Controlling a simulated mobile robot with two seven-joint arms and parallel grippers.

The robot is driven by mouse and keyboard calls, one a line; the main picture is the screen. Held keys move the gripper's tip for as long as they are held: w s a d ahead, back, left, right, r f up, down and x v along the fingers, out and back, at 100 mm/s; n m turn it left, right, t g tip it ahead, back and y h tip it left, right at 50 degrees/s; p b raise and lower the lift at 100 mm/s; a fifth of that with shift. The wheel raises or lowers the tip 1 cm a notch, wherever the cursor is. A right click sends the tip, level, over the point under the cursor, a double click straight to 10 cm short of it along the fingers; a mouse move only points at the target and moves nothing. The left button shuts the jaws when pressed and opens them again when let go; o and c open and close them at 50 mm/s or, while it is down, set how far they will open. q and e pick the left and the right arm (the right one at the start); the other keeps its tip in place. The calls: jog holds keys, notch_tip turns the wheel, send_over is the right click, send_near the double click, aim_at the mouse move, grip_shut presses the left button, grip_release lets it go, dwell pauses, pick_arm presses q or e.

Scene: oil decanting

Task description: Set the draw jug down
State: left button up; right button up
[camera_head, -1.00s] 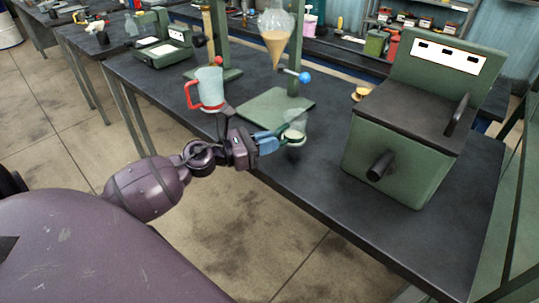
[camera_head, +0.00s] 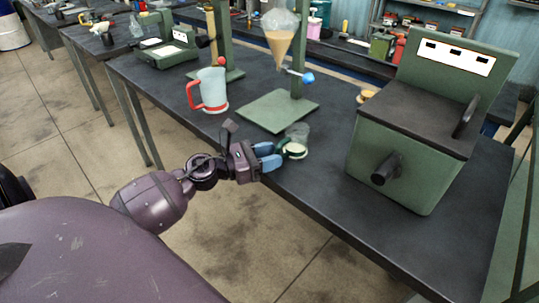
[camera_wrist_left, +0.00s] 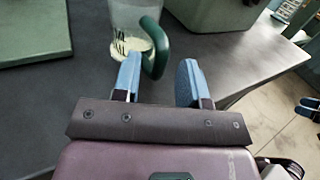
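The draw jug (camera_head: 297,137) is a small clear jug with a dark green handle and a little pale liquid in its bottom. It stands upright on the dark bench top (camera_head: 330,190), near the front edge. It also shows at the top of the left wrist view (camera_wrist_left: 128,22), its green handle just beyond the fingertips. My left gripper (camera_head: 268,157) is open, its blue fingers apart and empty, with the handle in front of them. Whether a finger still touches the handle I cannot tell.
A green stand (camera_head: 278,108) with a clear funnel of tan liquid (camera_head: 280,42) rises behind the jug. A red-handled jug (camera_head: 213,88) stands to the left. A large green machine (camera_head: 405,160) stands to the right. Bare bench lies between jug and machine.

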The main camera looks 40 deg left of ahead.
jog(key=shift+w+a+r, duration=0.1)
jog(key=shift+r, duration=0.05)
pick_arm(q)
jog(key=shift+r, duration=0.3)
jog(key=b+v, duration=0.1)
jog(key=v, duration=1.1)
jog(key=s+d+f+m+g+y, duration=0.1)
jog(key=s+d+f+m+y, duration=0.2)
jog(key=f+m, duration=0.4)
jog(key=s+d+f+m+g+y, duration=0.2)
jog(key=d+f+m, duration=0.3)
jog(key=m, duration=0.8)
jog(key=s+d+f+m+g+y, duration=0.1)
jog(key=s+d+f+m+y, duration=0.3)
jog(key=f+m, duration=0.7)
jog(key=shift+s+d+g, duration=0.3)
jog(key=shift+s+d, duration=0.15)
jog(key=shift+d, duration=0.1)
pick_arm(e)
jog(key=shift+s+d+f, duration=0.2)
jog(key=shift+s+f, duration=0.15)
jog(key=shift+f, duration=0.3)
